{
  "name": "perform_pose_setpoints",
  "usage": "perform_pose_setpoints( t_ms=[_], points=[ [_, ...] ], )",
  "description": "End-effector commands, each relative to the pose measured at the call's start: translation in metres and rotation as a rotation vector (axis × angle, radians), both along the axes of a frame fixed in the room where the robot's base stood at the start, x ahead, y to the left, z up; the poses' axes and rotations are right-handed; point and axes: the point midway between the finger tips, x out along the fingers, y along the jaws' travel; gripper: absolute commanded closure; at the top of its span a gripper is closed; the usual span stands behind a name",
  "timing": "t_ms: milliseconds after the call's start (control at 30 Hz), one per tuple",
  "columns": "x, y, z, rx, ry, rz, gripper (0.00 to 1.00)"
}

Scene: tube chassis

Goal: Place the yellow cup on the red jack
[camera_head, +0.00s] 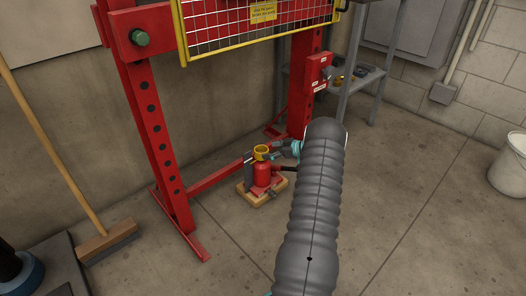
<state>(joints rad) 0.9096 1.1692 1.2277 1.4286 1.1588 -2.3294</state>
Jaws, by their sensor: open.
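The red jack (262,176) stands upright on a small wooden board on the floor, beneath the red frame. The yellow cup (261,150) is at the top of the jack and appears to sit on it, upright. My gripper (276,150) is open, just right of the cup and near the jack's top. My grey arm sleeve hides part of the gripper's rear. Whether a fingertip still touches the cup is too small to tell.
The red press frame (160,150) rises around the jack, with a yellow-edged mesh guard (245,25) above. A broom (108,241) leans at the left. A grey shelf (345,90) stands behind, and a white bucket (509,170) at the right. The floor in front is clear.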

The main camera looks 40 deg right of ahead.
Motion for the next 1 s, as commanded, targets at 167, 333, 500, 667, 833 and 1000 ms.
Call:
perform_pose_setpoints(
  t_ms=[167,333,500,667,833,1000],
  points=[
    [-0.031,-0.017,0.015,-0.001,-0.001,-0.003,0.12],
    [-0.050,-0.026,0.024,0.000,0.000,-0.001,0.12],
    [-0.060,-0.031,0.027,0.000,0.000,0.000,0.12],
    [-0.060,-0.028,0.032,0.002,0.006,0.006,0.12],
    [-0.046,0.008,0.069,0.024,0.075,0.048,0.12],
    [-0.034,0.076,0.126,0.057,0.223,0.103,0.12]
  ],
)
